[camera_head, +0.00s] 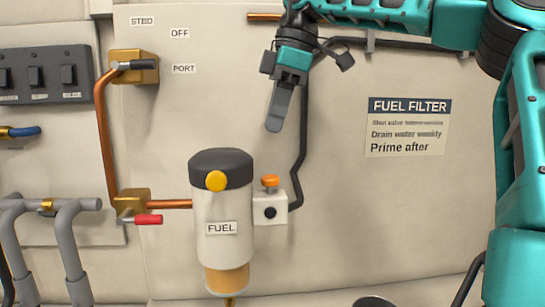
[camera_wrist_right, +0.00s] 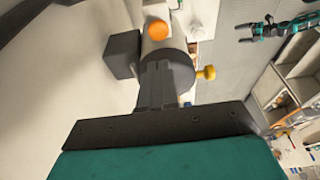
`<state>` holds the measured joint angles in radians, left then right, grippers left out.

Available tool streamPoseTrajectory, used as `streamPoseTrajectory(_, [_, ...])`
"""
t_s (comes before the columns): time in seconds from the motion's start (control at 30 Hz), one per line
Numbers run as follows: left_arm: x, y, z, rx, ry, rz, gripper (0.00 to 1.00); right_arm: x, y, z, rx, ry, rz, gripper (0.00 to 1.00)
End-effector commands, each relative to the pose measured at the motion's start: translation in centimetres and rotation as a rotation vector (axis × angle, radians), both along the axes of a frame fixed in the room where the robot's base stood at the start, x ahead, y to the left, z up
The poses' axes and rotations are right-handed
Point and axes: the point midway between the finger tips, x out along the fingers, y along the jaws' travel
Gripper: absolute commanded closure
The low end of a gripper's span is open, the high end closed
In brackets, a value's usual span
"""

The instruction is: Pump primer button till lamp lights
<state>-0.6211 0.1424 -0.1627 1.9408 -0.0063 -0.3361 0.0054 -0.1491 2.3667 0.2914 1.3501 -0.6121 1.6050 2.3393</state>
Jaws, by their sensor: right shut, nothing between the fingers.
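The fuel filter (camera_head: 222,215) is a white upright cylinder with a dark cap and an amber bowl. A round yellow knob (camera_head: 215,181) sits on the cap's front; it sticks out to the side in the right wrist view (camera_wrist_right: 206,73). An orange button (camera_head: 270,181) tops a small white box (camera_head: 262,207) beside the filter. The box has a dark round spot (camera_head: 269,212), perhaps the lamp, showing no light. My right gripper (camera_head: 274,128) is shut and empty, pointing down above the orange button, clear of it.
Copper pipes join two brass valves, the upper (camera_head: 134,66) with a black lever, the lower (camera_head: 132,203) with a red one. A switch panel (camera_head: 42,75) and grey pipes (camera_head: 62,230) are at left. A fuel filter sign (camera_head: 407,127) is right. A black hose runs behind my right gripper.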

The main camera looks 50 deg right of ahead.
Motion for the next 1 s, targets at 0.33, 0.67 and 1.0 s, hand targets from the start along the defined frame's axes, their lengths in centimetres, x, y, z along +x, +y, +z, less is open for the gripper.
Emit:
streamPoseTrajectory(0.33, [0.0, 0.0, 0.0, 0.0, 0.001, 0.0, 0.0, 0.4, 0.6, -6.0, 0.002, 0.001, 0.001, 1.0])
streamPoseTrajectory(0.67, [-0.2, 0.0, -0.1, 0.0, 0.005, 0.0, 0.0, 0.4, 0.5, -7.3, 0.001, -0.001, 0.001, 1.0])
streamPoseTrajectory(1.0, [-0.3, 0.0, -0.9, 0.0, 0.007, 0.0, 0.0, 0.4, 0.5, -8.5, -0.001, 0.0, 0.0, 1.0])
